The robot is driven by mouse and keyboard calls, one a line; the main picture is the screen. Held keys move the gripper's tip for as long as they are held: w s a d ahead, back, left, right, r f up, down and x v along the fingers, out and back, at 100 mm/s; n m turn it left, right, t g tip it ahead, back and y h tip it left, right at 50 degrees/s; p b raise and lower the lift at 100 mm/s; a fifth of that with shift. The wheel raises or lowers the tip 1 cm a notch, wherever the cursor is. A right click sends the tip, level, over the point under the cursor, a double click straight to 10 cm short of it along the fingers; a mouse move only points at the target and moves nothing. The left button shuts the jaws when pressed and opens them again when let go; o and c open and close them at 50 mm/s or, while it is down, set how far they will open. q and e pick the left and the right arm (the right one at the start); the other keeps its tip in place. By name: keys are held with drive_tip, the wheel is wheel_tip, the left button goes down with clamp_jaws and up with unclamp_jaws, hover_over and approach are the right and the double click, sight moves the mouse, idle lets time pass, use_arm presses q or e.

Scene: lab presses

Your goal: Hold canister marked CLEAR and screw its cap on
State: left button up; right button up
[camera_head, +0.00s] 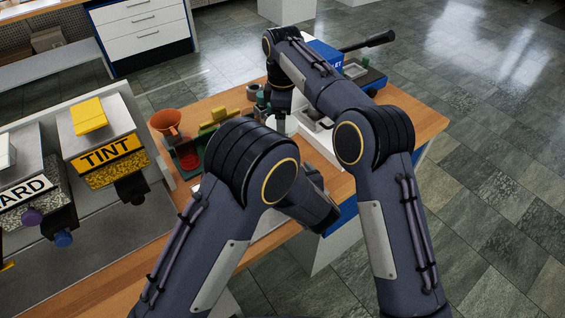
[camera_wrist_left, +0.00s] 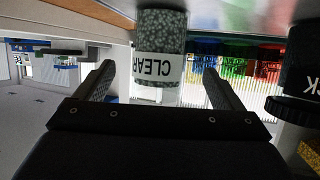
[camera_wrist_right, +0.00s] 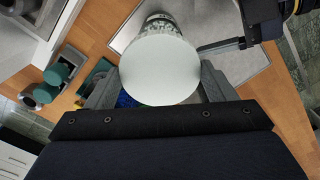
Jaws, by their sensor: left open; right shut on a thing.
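The canister marked CLEAR (camera_wrist_left: 159,62) is grey and speckled with a white label. It appears upside down in the left wrist view, between the two spread fingers of my left gripper (camera_wrist_left: 160,85), with gaps at both sides. My right gripper (camera_wrist_right: 158,88) is shut on a pale round cap (camera_wrist_right: 160,68). The speckled canister (camera_wrist_right: 162,20) shows just beyond the cap in the right wrist view. I cannot tell whether cap and canister touch. In the head view a pale round thing (camera_head: 284,125) is under my right gripper; my left gripper is hidden behind its arm.
A blue box (camera_head: 326,54) is at the back. A dark canister (camera_wrist_left: 303,70) is right of the left gripper.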

use_arm(q)
drive_tip(key=x, duration=0.6)
drive_tip(key=shift+w+a+f, duration=0.15)
drive_tip(key=shift+w, duration=0.2)
drive_tip(key=shift+c, duration=0.2)
drive_tip(key=c, duration=1.4)
use_arm(e)
drive_tip(key=shift+f, duration=2.5)
drive_tip(key=shift+f, duration=0.9)
